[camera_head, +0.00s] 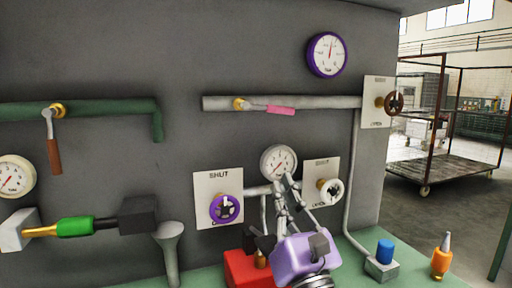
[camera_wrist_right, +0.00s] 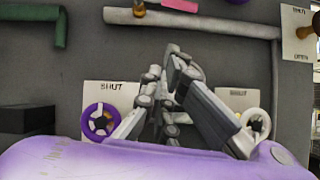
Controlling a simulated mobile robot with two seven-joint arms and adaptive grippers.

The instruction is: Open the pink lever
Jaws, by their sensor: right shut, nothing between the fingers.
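The pink lever (camera_head: 281,110) sits on the grey horizontal pipe (camera_head: 330,102) on the wall. Its handle points right, along the pipe, from a brass valve (camera_head: 240,103). In the right wrist view the pink lever (camera_wrist_right: 181,5) is cut off by the top edge. My right gripper (camera_head: 284,184) is below the lever, near the gauge, apart from the lever. In the right wrist view my right gripper (camera_wrist_right: 168,68) has its fingers together with nothing between them. My left gripper is not in view.
A purple handwheel (camera_head: 226,209) and a white handwheel (camera_head: 332,193) flank my right gripper. A gauge (camera_head: 279,162) is just behind it. A brown-handled lever (camera_head: 54,156) hangs on the green pipe (camera_head: 100,108). The wall between gripper and lever looks clear.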

